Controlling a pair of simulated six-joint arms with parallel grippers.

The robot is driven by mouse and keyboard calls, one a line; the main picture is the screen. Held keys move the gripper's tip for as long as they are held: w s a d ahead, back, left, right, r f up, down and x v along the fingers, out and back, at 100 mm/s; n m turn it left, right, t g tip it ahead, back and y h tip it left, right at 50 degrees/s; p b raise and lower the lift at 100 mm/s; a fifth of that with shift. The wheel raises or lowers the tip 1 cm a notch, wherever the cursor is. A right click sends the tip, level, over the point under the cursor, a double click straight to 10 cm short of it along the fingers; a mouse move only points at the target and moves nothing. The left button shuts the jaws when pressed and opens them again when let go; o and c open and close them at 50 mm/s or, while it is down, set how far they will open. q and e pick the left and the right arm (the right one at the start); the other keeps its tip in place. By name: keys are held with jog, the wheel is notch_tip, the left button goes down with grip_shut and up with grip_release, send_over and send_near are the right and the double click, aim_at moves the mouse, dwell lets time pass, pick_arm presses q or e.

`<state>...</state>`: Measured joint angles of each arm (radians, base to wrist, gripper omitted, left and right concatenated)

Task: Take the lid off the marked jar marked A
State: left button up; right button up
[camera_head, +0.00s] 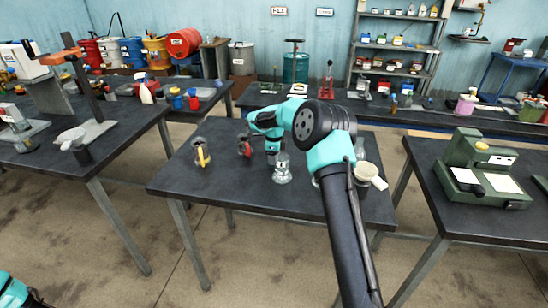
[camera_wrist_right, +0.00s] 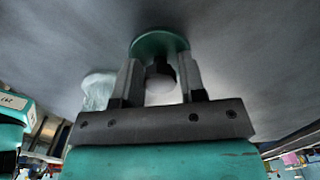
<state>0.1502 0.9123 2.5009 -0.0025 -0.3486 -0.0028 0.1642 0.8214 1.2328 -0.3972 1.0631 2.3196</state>
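A clear glass jar (camera_head: 282,170) stands upright on the middle table; any letter on it is too small to read. My right gripper (camera_head: 272,158) points down just behind and left of this jar. What lies beneath the lid is hidden. A blurred clear glass jar (camera_wrist_right: 97,90) shows left of the fingers, apart from the lid. My left arm shows at the bottom left; its gripper (camera_head: 38,299) is only partly in view.
A yellow-handled item (camera_head: 201,153) and a red item (camera_head: 245,147) stand left on the middle table (camera_head: 225,185). Right of my arm are another glass item (camera_head: 360,148) and a pale cup (camera_head: 367,171). The table's front left is clear.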

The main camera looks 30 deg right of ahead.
jog(key=shift+o, duration=1.4)
notch_tip(320, 180, up, 12)
jog(key=shift+r, duration=0.2)
